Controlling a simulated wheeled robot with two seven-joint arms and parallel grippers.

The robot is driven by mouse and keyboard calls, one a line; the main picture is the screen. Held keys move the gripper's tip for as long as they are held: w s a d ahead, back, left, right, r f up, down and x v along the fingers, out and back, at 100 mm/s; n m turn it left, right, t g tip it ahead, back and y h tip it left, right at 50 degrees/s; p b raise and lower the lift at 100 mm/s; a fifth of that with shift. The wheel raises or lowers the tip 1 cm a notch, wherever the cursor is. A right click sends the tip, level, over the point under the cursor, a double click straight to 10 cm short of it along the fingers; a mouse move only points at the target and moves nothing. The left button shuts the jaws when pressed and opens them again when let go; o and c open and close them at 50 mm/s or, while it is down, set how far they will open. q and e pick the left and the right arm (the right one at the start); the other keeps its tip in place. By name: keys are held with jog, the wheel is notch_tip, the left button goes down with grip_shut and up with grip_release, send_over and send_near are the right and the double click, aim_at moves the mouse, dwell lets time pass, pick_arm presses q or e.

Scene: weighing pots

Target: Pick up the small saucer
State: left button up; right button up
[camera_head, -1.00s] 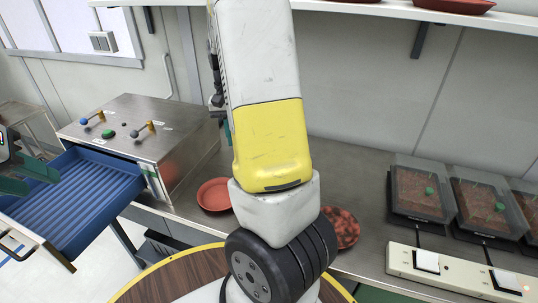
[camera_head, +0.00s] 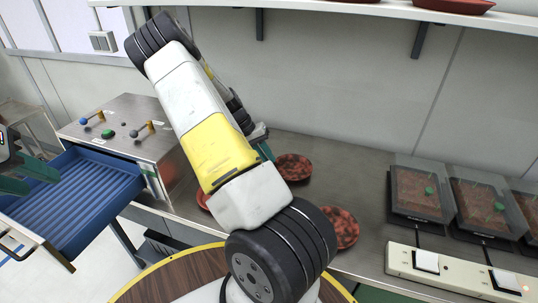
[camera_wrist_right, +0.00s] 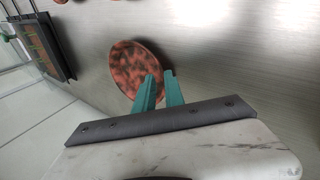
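A round red-brown mottled saucer (camera_head: 294,167) is at the back of the steel counter. It also shows in the right wrist view (camera_wrist_right: 134,64). My right gripper (camera_wrist_right: 161,74) is at its rim: one teal finger overlaps the saucer, the other is just outside the edge. Whether the fingers clamp the rim cannot be told. In the head view my right arm hides most of that gripper. A second mottled saucer (camera_head: 342,229) lies nearer, right of my arm. A plain red saucer (camera_head: 202,199) is mostly hidden behind the arm. My left gripper (camera_head: 28,176) is open and empty at the left edge.
A steel box (camera_head: 120,125) with an open blue drawer (camera_head: 75,205) stands left. Covered soil trays (camera_head: 420,192) and a white switch panel (camera_head: 455,272) are right. A round wooden table (camera_head: 160,283) is in front. A shelf (camera_head: 400,10) with red dishes runs above.

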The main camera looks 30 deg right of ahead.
jog(key=shift+x, duration=1.9)
jog(key=shift+w+a+f, duration=0.1)
grip_shut()
